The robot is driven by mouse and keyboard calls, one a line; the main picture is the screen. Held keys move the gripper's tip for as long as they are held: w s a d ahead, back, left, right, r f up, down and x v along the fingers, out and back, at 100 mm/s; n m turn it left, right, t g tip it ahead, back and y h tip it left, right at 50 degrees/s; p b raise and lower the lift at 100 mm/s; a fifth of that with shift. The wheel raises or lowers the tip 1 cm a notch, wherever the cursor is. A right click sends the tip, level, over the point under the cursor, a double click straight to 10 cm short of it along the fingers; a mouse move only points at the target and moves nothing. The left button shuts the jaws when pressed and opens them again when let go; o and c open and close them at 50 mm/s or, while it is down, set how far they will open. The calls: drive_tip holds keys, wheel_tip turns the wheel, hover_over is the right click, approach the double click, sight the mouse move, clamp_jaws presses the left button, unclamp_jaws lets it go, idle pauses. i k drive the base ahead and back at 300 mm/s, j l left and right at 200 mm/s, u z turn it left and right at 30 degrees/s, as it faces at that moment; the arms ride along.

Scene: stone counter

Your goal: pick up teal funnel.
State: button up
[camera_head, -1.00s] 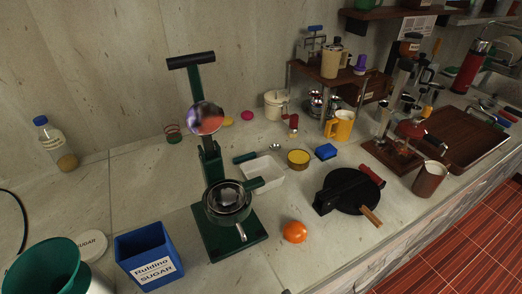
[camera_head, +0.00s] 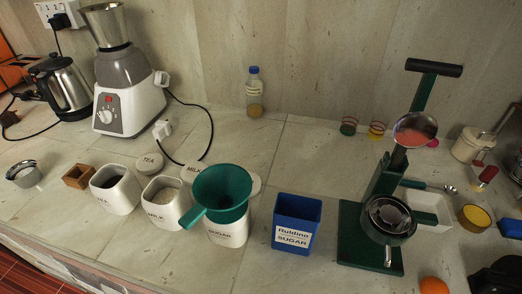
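The teal funnel (camera_head: 222,188) rests in the mouth of a white canister labelled SUGAR (camera_head: 228,232), left of the picture's middle. Its wide cone opens upward and a teal handle or tab points to the lower left. Its spout is hidden inside the canister. My gripper is not in view.
A blue SUGAR box (camera_head: 297,224) stands close right of the funnel; a green press (camera_head: 370,238) is farther right. White canisters (camera_head: 163,203) (camera_head: 115,190) stand to the left. A blender (camera_head: 128,90), a kettle (camera_head: 62,88) and a bottle (camera_head: 254,92) stand behind. Counter behind the box is clear.

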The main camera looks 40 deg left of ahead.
sight(221, 191)
drive_tip(key=u, duration=1.25)
